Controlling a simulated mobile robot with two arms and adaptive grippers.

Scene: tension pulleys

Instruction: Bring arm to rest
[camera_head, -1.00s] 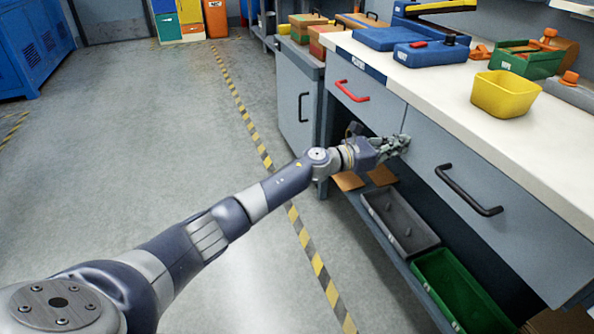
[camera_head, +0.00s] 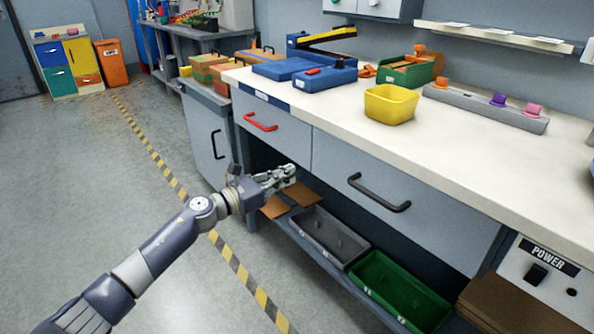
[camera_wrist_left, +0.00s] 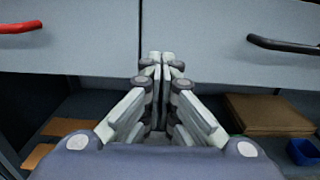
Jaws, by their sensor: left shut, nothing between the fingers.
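My left gripper (camera_head: 284,172) is in front of the workbench, below the drawer fronts and level with the open space under them. Its fingers are together and hold nothing. In the left wrist view the closed fingertips (camera_wrist_left: 161,60) point at the seam between two grey drawer fronts. The red drawer handle (camera_head: 260,122) is up and to the left of it, and the black drawer handle (camera_head: 378,194) is to its right. The gripper appears apart from both handles. My left arm (camera_head: 165,246) reaches in from the lower left. My right gripper is not in view.
A yellow bin (camera_head: 390,104) and blue cases (camera_head: 318,80) stand on the white worktop (camera_head: 440,135). A grey tray (camera_head: 328,238) and a green tray (camera_head: 400,292) sit on the lower shelf. A power switch panel (camera_head: 541,272) is at the right. The floor at left is clear.

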